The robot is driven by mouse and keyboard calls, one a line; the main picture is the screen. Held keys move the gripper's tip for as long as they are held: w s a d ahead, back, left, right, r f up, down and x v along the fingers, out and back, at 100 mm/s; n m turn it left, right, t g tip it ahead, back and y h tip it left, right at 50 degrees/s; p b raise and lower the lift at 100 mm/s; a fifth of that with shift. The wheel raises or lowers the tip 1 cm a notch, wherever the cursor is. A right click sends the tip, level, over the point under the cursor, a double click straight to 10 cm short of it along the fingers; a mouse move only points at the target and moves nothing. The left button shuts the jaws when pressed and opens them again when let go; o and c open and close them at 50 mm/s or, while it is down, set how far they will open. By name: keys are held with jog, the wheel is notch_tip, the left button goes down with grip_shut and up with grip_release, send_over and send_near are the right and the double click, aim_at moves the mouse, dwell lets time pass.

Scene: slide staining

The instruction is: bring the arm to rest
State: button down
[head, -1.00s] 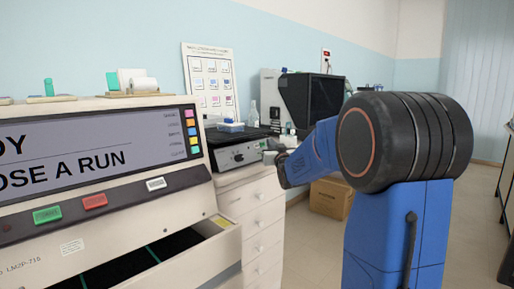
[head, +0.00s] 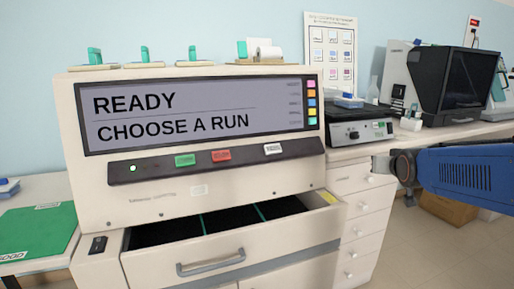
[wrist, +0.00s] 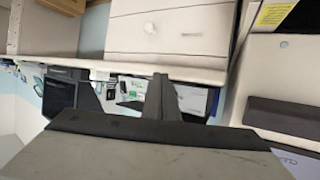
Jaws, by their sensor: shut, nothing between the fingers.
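My gripper (wrist: 160,82) shows in the wrist view as dark fingers above a broad dark body. It is shut and holds nothing. In the head view my blue arm reaches in from the right edge, and its grey wrist end is in front of the white drawer cabinet, right of the staining machine (head: 90,200). The fingers themselves are not clear in the head view. The machine's screen (head: 200,112) reads "READY" and "CHOOSE A RUN".
The machine's front drawer (head: 215,262) is pulled out, showing dark compartments. A green mat (head: 38,235) lies on the left bench. A white drawer cabinet (head: 355,235) carries a hotplate-like device (head: 362,133). A cardboard box (head: 447,207) stands on the floor behind my arm.

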jog(key=s+a+f+g+y, duration=0.1)
jog(key=s+f, duration=0.4)
jog(key=s, duration=0.6)
jog(key=s+a+f+n+g, duration=0.1)
jog(key=s+a+f+g, duration=0.3)
jog(key=s, duration=0.7)
jog(key=s+a+f+n+g+y, duration=0.1)
jog(key=s+a+f+g, duration=0.2)
jog(key=s, duration=0.8)
notch_tip(320, 180, down, 4)
jog(key=shift+s+a+r+y, duration=0.15)
jog(key=shift+s+a+y, duration=0.15)
jog(key=shift+a, duration=0.9)
